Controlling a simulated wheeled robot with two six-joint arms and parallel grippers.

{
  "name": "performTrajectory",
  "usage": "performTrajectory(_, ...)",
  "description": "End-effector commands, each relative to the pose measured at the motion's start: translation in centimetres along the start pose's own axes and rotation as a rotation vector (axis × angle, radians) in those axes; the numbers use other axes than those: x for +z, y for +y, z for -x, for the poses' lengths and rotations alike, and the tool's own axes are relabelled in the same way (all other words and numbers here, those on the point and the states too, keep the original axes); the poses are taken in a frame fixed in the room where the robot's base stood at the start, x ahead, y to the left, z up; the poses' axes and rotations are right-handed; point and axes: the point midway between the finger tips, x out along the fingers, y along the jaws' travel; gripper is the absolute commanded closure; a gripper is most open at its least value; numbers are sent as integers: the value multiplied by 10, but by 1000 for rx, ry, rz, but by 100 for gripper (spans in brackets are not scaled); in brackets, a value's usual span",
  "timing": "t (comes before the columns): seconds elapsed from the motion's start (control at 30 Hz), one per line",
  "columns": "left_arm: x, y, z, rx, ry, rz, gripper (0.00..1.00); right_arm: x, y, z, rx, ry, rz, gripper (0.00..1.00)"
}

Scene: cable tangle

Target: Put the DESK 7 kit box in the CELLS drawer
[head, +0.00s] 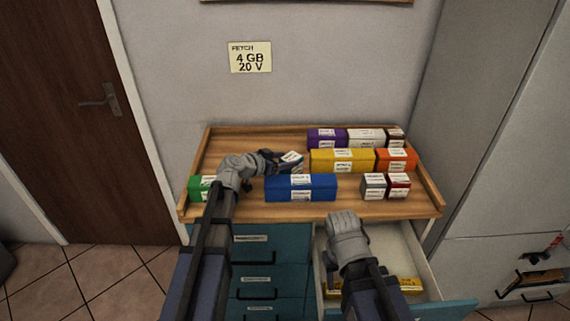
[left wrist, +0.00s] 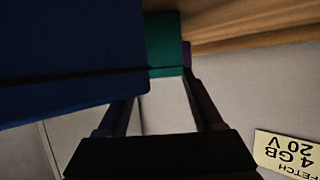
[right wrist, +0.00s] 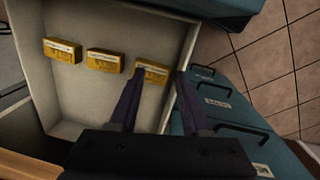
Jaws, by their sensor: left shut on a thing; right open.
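My left gripper (head: 277,162) is shut on a small box (head: 292,158) with a white label, above the wooden tray. In the left wrist view a teal box face (left wrist: 166,45) shows between the fingertips, with a large blue face at left. The held box's label is too small to read, so I cannot tell whether it is the DESK 7 kit box. One drawer (head: 402,247) is pulled out at right; it holds several yellow boxes (right wrist: 104,62). Its name is not readable. My right gripper (right wrist: 162,78) is open and empty above this drawer.
The wooden tray (head: 236,137) on the cabinet holds a blue box (head: 301,188), a yellow box (head: 342,160), an orange box (head: 396,159), a green box (head: 196,187) and several others. Closed teal drawers (head: 263,276) are at left. A wall note (head: 250,57) reads FETCH 4 GB 20 V.

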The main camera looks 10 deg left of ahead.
Motion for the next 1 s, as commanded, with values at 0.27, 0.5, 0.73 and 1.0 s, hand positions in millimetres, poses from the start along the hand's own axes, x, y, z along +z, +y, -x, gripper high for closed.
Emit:
performTrajectory(0.27, 3, 0, -1, 0, 0, 0, 100, 0, 0, -4, 0, 0, 0, 52)
performTrajectory(0.5, 2, 0, -1, 0, 0, 0, 5, 0, 0, -2, 0, 0, 0, 52)
performTrajectory(0.73, 2, 0, -1, 0, 0, 0, 2, 0, 0, -2, 0, 0, 0, 52)
performTrajectory(1.0, -4, 2, 26, -1, 0, 2, 2, 1, 1, 13, 0, 0, 0, 52)
